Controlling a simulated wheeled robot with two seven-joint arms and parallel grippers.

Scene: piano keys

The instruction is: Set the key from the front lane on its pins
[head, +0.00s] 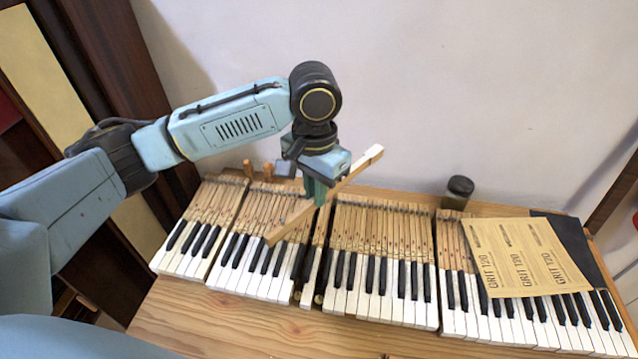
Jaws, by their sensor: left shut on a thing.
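My left gripper (318,192) is shut on a long wooden piano key (345,176) and holds it above the keyboard. The key lies slantwise in the picture, its pale end up and to the right, its other end down and to the left. The row of piano keys (385,240) lies on the wooden table below. A dark gap (321,268) shows in the row near the held key, left of the middle block of keys. The pins in this gap are too small or hidden to make out. My right gripper is not in view.
Tan grit-120 sandpaper sheets (525,257) and a dark sheet (572,240) lie over the keys at the right. A dark jar (458,192) stands behind the keys. Wooden pegs (268,172) stand at the back left. The table's front strip (230,318) is mostly bare.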

